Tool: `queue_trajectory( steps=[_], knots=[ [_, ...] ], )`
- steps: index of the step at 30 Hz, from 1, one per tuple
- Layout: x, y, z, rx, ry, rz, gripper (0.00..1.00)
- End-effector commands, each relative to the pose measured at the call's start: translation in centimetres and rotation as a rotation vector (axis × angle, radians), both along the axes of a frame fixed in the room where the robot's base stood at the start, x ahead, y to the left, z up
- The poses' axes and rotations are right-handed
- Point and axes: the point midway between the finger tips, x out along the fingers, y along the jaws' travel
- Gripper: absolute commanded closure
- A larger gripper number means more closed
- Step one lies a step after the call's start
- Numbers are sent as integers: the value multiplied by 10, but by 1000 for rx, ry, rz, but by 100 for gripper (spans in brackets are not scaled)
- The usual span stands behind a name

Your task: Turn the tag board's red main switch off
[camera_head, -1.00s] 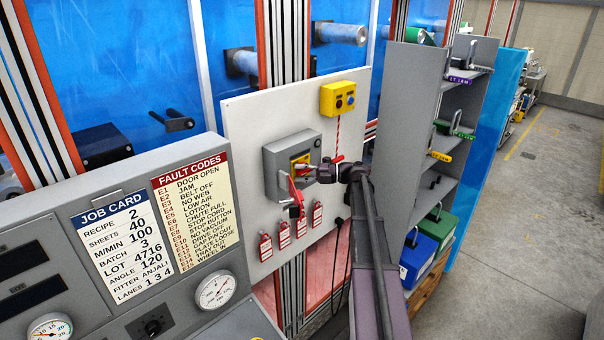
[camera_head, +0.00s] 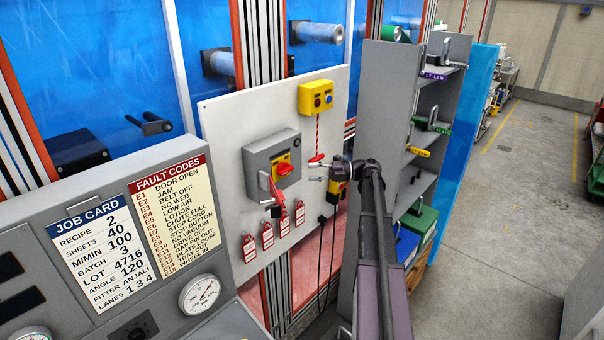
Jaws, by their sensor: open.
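The white tag board (camera_head: 225,130) carries a grey switch box (camera_head: 262,152). On the box's face is a yellow plate with the red main switch (camera_head: 285,169), now fully in view. Its knob looks roughly crosswise, though it is small and its exact angle is hard to read. My gripper (camera_head: 314,172) is open and empty to the right of the box, its fingers pointing left toward the switch with a gap between.
Several red tags (camera_head: 267,235) hang below the box. A yellow button box (camera_head: 317,97) is above right, with a red-and-white cord hanging to a red handle (camera_head: 317,158) close by my gripper. A grey shelf (camera_head: 385,110) stands right of the board; a console (camera_head: 150,290) is at left.

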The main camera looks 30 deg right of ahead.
Motion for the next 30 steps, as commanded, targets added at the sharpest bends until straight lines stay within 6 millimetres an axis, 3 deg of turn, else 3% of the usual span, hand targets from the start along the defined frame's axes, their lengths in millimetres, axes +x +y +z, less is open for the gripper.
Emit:
queue_trajectory(
  steps=[7,30],
  knots=[
    [-5,-12,0,0,0,-1,48],
    [-5,-12,0,0,0,0,48]
  ],
)
